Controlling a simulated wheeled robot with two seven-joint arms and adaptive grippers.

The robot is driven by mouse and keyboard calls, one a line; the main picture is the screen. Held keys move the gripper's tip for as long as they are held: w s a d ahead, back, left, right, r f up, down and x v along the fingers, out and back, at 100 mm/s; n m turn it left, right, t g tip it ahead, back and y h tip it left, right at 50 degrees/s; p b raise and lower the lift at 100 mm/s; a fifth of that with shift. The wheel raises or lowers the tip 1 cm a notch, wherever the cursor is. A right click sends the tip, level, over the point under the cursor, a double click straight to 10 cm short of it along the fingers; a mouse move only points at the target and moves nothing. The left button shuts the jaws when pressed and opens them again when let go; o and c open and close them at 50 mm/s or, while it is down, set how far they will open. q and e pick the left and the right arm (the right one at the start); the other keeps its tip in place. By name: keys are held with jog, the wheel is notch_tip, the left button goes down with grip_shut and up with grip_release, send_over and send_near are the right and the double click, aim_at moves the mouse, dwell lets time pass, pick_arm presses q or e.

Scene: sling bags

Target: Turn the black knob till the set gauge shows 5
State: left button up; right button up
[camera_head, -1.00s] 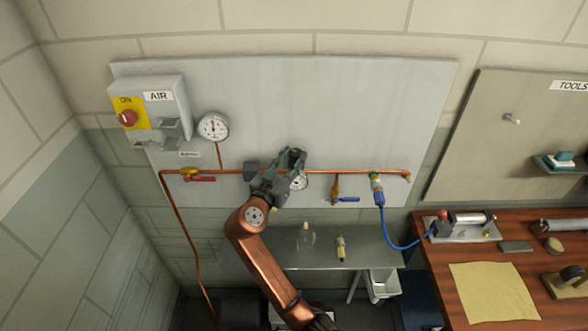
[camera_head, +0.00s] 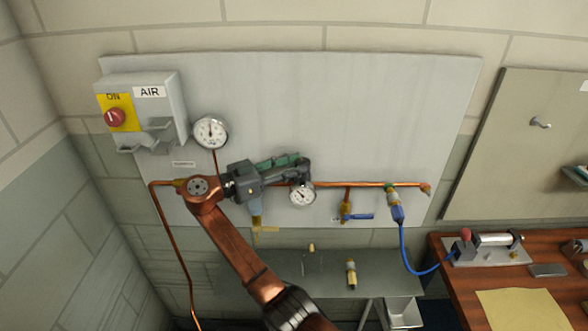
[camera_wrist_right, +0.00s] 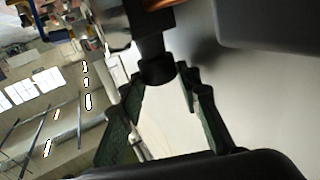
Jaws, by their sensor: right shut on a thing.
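My right gripper (camera_head: 290,165) reaches from the left across the regulator on the copper pipe, its green-padded fingers extended to the right. In the right wrist view, its fingertips (camera_wrist_right: 160,76) are shut on the black knob (camera_wrist_right: 156,68), which looks like a short dark cylinder. In the head view the fingers mostly hide the knob. The set gauge (camera_head: 302,194), small, round and white-faced, shows just below the fingertips. Its needle is too small to read surely. My left gripper is not in view.
A larger gauge (camera_head: 210,132) and the AIR box with a red switch (camera_head: 115,117) are at the left of the panel (camera_head: 370,110). A blue-handled valve (camera_head: 358,217) and blue hose (camera_head: 404,240) are right of the gripper. A grey shelf (camera_head: 320,284) lies below.

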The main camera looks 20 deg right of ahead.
jog(key=shift+r, duration=0.2)
dwell(0.3)
jog(key=o, duration=0.8)
jog(key=shift+o, duration=0.2)
jog(key=shift+f, duration=0.1)
